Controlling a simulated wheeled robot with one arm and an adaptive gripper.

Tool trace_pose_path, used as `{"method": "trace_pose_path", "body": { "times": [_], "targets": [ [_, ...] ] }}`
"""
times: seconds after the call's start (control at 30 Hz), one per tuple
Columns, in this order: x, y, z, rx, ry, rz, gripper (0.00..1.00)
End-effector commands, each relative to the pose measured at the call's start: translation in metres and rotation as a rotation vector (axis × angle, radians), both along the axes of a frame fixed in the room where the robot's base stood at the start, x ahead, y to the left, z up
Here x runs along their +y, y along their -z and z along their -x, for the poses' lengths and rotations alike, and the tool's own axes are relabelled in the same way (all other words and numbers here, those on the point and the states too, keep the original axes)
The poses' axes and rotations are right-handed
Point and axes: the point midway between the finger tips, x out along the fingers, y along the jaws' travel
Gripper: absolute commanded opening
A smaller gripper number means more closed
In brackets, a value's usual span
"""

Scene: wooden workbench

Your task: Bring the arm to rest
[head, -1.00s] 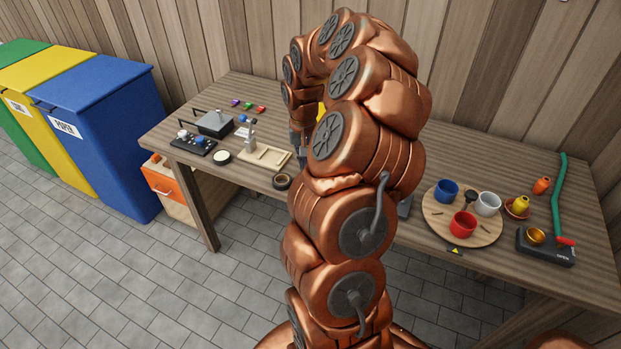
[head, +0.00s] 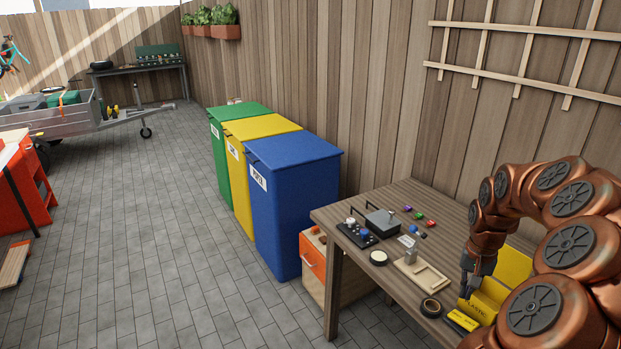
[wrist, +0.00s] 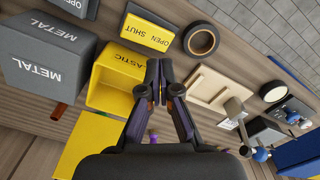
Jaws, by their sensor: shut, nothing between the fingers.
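My arm is copper-coloured and arches over the workbench (head: 400,200) at the right of the head view. My gripper (head: 466,291) hangs from it, pointing down, beside a yellow box. In the wrist view the fingers of my gripper (wrist: 160,88) are together with nothing between them. The yellow box marked PLASTIC (wrist: 105,92) is just left of the fingertips there and its mouth is open. I cannot tell if the fingers touch it.
Near my gripper are a roll of tape (head: 431,307), a wooden tray (head: 421,275) and a yellow OPEN SHUT plate (wrist: 150,30). A grey METAL box (wrist: 45,60) shows in the wrist view. Blue (head: 293,205), yellow and green bins stand left of the bench.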

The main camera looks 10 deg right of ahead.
Motion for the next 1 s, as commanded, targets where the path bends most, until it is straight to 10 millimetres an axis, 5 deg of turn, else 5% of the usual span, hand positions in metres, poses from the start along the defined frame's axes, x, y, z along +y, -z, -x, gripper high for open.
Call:
{"method": "trace_pose_path", "body": {
  "times": [0.17, 0.47, 0.7, 1.0],
  "targets": [
    [0.027, -0.013, -0.004, -0.005, -0.061, -0.009, 0.0],
    [0.145, -0.066, 0.011, -0.001, -0.328, -0.03, 0.0],
    [0.224, -0.09, 0.059, 0.038, -0.51, -0.038, 0.0],
    [0.289, -0.101, 0.141, 0.095, -0.667, -0.04, 0.0]
  ]
}}
